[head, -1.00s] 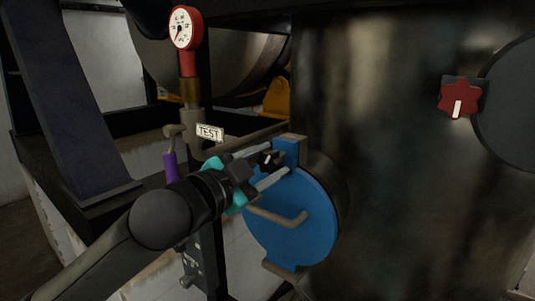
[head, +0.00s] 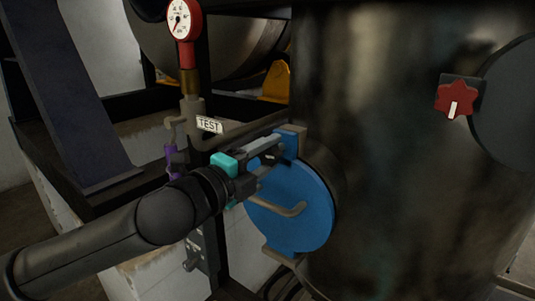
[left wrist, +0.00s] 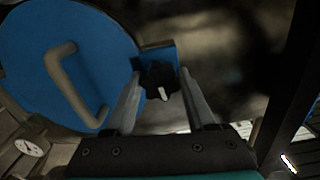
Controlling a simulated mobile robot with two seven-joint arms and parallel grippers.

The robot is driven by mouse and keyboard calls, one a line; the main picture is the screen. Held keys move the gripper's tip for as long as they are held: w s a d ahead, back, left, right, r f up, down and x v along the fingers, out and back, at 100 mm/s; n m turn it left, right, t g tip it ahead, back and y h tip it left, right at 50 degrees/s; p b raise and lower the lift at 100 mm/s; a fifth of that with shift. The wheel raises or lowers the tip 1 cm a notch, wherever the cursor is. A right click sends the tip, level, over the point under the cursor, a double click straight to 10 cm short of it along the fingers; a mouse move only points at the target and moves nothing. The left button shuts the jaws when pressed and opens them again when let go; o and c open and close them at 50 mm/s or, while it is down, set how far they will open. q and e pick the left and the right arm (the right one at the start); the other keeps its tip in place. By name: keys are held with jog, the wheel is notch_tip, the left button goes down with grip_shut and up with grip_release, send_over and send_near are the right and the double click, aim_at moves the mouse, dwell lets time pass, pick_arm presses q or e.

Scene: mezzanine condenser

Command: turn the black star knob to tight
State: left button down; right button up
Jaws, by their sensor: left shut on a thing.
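The black star knob (left wrist: 158,80) sits on a blue bracket at the edge of the round blue cover (head: 292,212), with a white pointer mark on its face. In the left wrist view the mark points down toward my gripper's palm. My left gripper (head: 274,155) is shut on the knob, with one finger on each side; its fingertips also show in the left wrist view (left wrist: 160,76). In the head view the fingers hide most of the knob. No tight marking is readable beside it. My right gripper is not in view.
A bent handle (head: 285,209) sticks out from the blue cover, close under my gripper. A red star knob (head: 455,98) is on the dark tank at right. A red gauge (head: 182,20), a TEST tag (head: 209,124) and a purple-handled valve (head: 171,160) stand at left.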

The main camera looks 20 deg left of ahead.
pick_arm(q)
jog(key=m, duration=0.4)
jog(key=shift+m, duration=0.3)
jog(key=m, duration=0.5)
jog(key=shift+a, duration=0.1)
jog(key=m, duration=0.9)
jog(key=shift+m, duration=0.4)
jog(key=shift+c, duration=1.2)
grip_release()
jog(key=shift+f, duration=0.1)
